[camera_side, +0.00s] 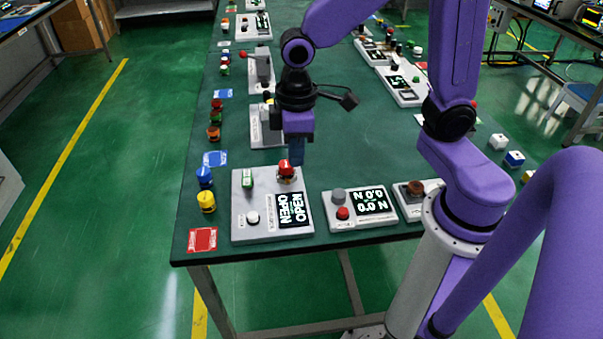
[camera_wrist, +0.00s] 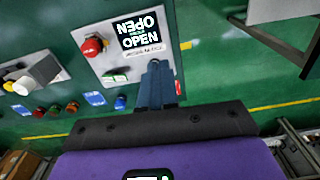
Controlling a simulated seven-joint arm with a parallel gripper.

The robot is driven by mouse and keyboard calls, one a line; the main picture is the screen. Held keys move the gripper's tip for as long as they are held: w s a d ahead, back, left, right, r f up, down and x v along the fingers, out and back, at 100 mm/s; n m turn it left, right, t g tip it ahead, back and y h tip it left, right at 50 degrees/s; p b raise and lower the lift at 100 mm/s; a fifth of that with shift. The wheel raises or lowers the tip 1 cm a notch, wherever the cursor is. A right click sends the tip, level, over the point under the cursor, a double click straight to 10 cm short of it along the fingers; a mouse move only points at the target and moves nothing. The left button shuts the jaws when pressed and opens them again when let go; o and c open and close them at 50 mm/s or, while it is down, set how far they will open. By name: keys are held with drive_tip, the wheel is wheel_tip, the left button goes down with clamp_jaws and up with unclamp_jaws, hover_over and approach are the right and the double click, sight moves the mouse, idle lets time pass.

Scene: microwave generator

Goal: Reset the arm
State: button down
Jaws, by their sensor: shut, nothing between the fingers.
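My purple arm holds my gripper (camera_side: 296,160) pointing down over the table, just behind the red knob (camera_side: 286,169) of the nearest left panel (camera_side: 243,205). The fingers look together with nothing between them. In the wrist view my gripper (camera_wrist: 155,72) shows as blue fingers in front of the same panel (camera_wrist: 104,62). The panel carries a display (camera_side: 292,208) reading OPEN, a green part (camera_side: 248,179) and a white button (camera_side: 253,217). I cannot tell whether a fingertip touches the knob.
The green table (camera_side: 345,130) has a clear middle strip. Blue (camera_side: 205,177) and yellow (camera_side: 206,201) buttons and a red card (camera_side: 203,239) lie along the left edge. More panels stand farther back.

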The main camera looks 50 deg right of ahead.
drive_tip(key=s+d+r+n, duration=0.1)
drive_tip(key=s+d+n, duration=0.1)
drive_tip(key=s, duration=0.5)
drive_tip(key=s+d+r+n, duration=0.1)
drive_tip(key=s+d+n, duration=0.1)
drive_tip(key=s, duration=0.6)
drive_tip(key=shift+d, duration=0.85)
